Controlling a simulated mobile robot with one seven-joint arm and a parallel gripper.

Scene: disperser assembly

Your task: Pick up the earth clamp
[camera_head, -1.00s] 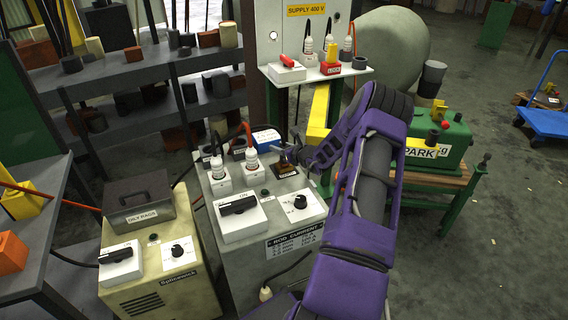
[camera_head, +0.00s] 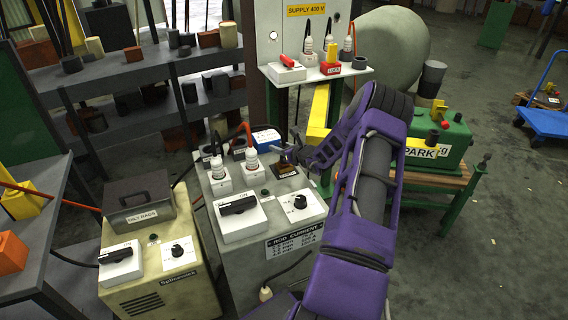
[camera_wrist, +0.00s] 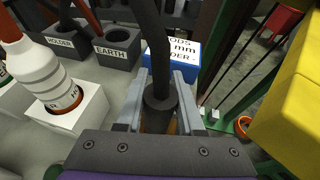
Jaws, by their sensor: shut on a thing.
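My gripper (camera_wrist: 160,98) is shut on a dark cylindrical piece (camera_wrist: 159,97), which I take to be the earth clamp. A thick black cable or rod rises from its top. Something brownish shows below it, between the fingers, and its lower end is hidden. In the head view my gripper (camera_head: 287,157) is low over the grey welding unit's top, at a small dark brown block with a yellowish label (camera_head: 286,171). The grey block marked EARTH (camera_wrist: 121,47) has a dark round opening and stands left of my gripper in the wrist view.
A blue-and-white rods box (camera_wrist: 180,62) is just beyond the fingers. White plugs (camera_head: 250,160) stand on the grey unit (camera_head: 260,245) to the left. A yellow part (camera_wrist: 295,100) is close on the right. The supply shelf (camera_head: 350,74) stands behind.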

